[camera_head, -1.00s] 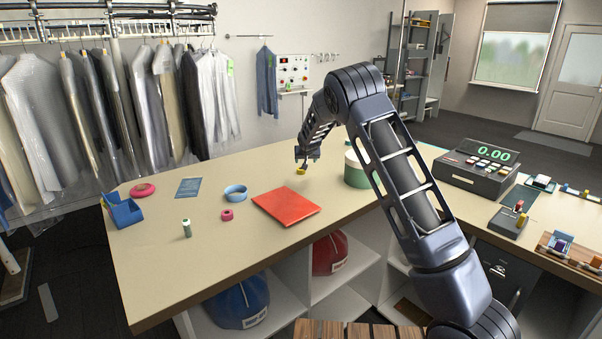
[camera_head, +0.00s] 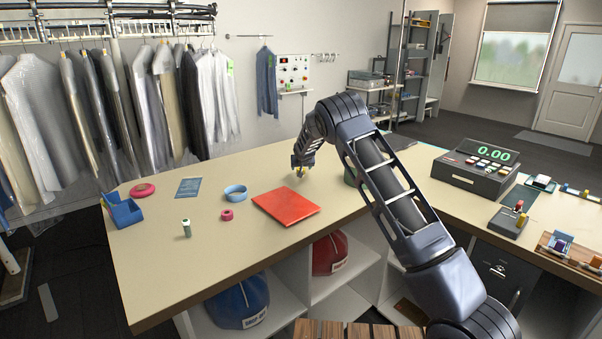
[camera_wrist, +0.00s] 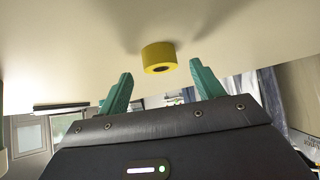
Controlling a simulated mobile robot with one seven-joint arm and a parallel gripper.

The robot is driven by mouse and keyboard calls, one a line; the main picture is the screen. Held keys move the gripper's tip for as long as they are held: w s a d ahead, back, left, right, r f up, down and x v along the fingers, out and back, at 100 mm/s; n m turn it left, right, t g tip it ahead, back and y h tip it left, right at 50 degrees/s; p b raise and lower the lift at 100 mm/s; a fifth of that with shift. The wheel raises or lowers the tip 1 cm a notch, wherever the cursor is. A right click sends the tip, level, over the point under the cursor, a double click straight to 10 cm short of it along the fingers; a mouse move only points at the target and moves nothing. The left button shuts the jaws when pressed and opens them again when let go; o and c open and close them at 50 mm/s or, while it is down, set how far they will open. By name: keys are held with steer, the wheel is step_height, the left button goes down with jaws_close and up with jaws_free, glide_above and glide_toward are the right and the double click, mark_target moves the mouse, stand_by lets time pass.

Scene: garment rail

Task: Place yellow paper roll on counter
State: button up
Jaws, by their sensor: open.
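The yellow paper roll (camera_wrist: 157,53) rests on the beige counter (camera_wrist: 60,35) in the wrist view, its ring hole visible. My gripper (camera_wrist: 161,70) is open, with one green finger to each side of the roll's position. The roll lies just beyond the fingertips, in the gap between them, and no finger is seen pressing on it. In the head view my gripper (camera_head: 300,169) is low over the counter, pointing down. Only a small bit of yellow shows there; the fingers mostly hide the roll.
A red folder (camera_head: 286,207) lies in front of my gripper.

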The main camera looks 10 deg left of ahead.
steer(key=shift+x, duration=1.2)
steer(key=c, duration=1.2)
steer(key=shift+o, duration=0.2)
steer(key=shift+r, duration=0.1)
step_height(320, 180, up, 20)
